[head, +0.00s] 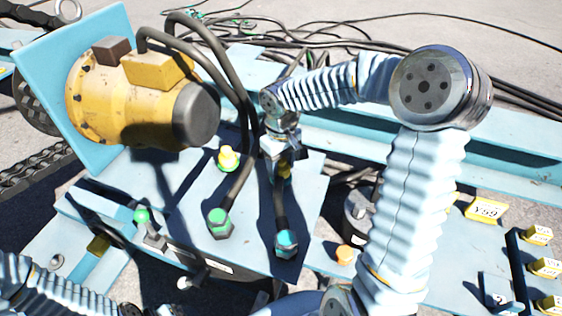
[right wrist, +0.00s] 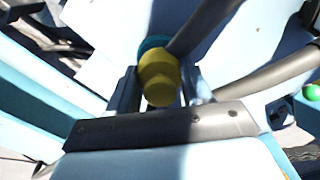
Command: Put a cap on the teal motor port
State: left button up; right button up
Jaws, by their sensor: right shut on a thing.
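My right gripper (head: 283,172) is shut on a yellow cap (right wrist: 160,78), which sits between its two fingers in the right wrist view. In the head view only a little yellow shows at the fingers. A teal fitting (head: 286,243) with a dark hose stands on the blue plate, nearer than the gripper. A teal rim (right wrist: 154,42) shows partly behind the cap in the right wrist view. I cannot tell whether the cap touches anything below it. My left gripper is outside the view; only part of that arm shows at the lower left.
A yellow motor (head: 140,95) stands at the upper left. A green hose fitting (head: 220,222), a second yellow cap (head: 228,158) and a green knob (head: 141,216) are left of the gripper. An orange cap (head: 345,254) lies right. Loose cables (head: 350,42) cover the back ground.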

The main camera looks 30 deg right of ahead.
jog(key=shift+f, duration=0.5)
dwell(0.4)
jog(key=o, duration=1.3)
jog(key=shift+o, duration=0.2)
notch_tip(320, 180, up, 14)
jog(key=p, duration=0.1)
